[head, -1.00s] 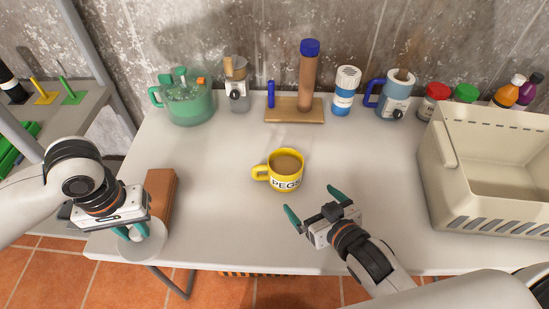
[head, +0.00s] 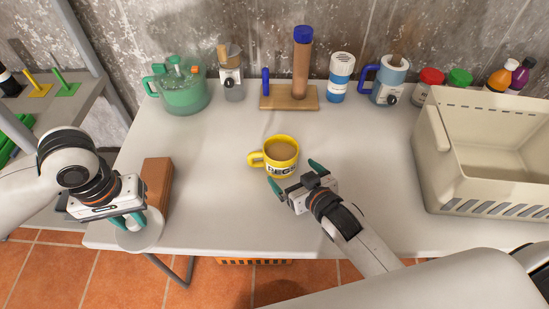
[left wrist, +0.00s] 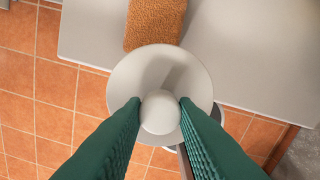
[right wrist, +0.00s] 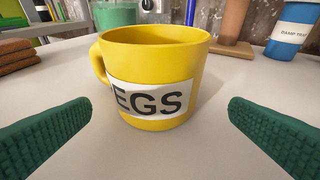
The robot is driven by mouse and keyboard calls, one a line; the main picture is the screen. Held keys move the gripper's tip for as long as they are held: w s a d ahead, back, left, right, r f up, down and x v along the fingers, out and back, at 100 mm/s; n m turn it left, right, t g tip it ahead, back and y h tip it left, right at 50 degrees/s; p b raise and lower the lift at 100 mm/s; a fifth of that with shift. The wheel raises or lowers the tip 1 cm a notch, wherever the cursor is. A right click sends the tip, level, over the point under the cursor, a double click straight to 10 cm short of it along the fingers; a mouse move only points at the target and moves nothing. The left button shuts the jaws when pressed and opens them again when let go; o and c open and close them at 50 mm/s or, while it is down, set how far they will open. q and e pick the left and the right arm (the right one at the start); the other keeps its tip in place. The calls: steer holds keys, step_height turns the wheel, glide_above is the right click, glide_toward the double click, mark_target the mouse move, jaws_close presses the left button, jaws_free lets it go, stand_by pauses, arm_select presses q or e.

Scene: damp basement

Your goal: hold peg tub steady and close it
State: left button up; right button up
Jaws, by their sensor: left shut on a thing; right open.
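The peg tub (head: 281,157) is a yellow mug-shaped tub with a handle on its left and a white label. It stands upright and uncovered on the table; in the right wrist view (right wrist: 150,75) the label reads "EGS". My right gripper (head: 295,176) is open just in front of the tub, its fingers apart on either side and not touching it. My left gripper (head: 130,221) is shut on the round knob (left wrist: 160,113) of a pale disc-shaped lid (left wrist: 128,75). The lid also shows in the head view (head: 142,240), held at the table's front left edge.
A beige crate (head: 480,205) fills the right. The table's middle left is clear.

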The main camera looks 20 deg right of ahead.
mark_target(288, 170)
steer(key=shift+w+a, duration=0.15)
steer(key=shift+w, duration=0.2)
steer(key=x, duration=0.4)
steer(key=shift+w+a, duration=0.25)
arm_select(q)
steer(key=shift+r, duration=0.1)
arm_select(e)
steer(key=c, duration=1)
arm_select(q)
steer(key=shift+r+p, duration=0.6)
steer(key=shift+p, duration=0.1)
arm_select(e)
step_height(288, 170, up, 10)
steer(key=shift+r, duration=0.1)
